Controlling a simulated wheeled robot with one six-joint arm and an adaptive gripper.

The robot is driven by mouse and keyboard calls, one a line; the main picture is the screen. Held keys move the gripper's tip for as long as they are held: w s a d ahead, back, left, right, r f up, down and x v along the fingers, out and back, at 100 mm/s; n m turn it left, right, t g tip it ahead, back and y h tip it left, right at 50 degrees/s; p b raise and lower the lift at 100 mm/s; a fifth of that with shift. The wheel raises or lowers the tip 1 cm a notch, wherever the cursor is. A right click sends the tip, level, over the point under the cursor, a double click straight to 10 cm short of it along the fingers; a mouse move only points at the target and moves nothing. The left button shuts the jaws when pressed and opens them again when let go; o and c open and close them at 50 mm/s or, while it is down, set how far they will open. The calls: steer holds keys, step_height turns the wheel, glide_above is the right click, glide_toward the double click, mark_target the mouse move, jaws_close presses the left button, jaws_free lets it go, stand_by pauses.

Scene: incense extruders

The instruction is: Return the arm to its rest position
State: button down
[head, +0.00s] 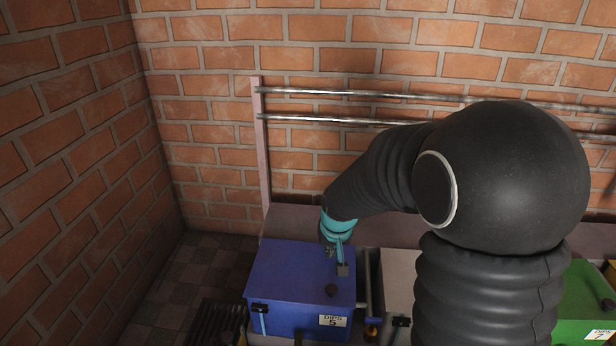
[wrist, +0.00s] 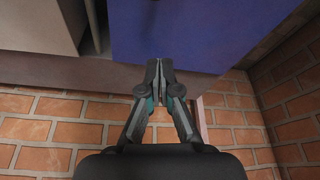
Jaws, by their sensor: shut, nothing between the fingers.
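My arm, covered in a black ribbed sleeve, reaches forward and left across the head view. My gripper (head: 342,268) is at its end, past a teal band, over the top of a blue box marked 5 (head: 290,295). In the wrist view my gripper (wrist: 159,65) is shut, with its fingers together and nothing between them. The blue box (wrist: 190,30) fills the upper part of that view, beyond the fingertips. I cannot tell whether the fingertips touch the box.
A pale box (head: 398,280) stands right of the blue one, and a green box (head: 582,300) is at the far right. Metal rails (head: 330,119) run along the brick wall behind. Brick walls close off the back and left. A dark grate (head: 215,320) lies on the tiled floor (head: 190,270).

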steer(key=s+f+g, duration=0.1)
steer(key=s+g, duration=0.1)
steer(key=s, duration=0.3)
steer(key=s+d+r+t+p, duration=0.1)
steer(key=s+d+r+p, duration=0.1)
steer(key=s+r, duration=0.8)
steer(key=s+d+r+t+p, duration=0.2)
steer(key=s+r+p, duration=0.3)
steer(key=s+r, duration=0.5)
step_height(320, 180, up, 4)
steer(key=shift+s+d+r+m+t, duration=0.3)
steer(key=shift+s+d+m, duration=0.1)
steer(key=shift+d, duration=0.3)
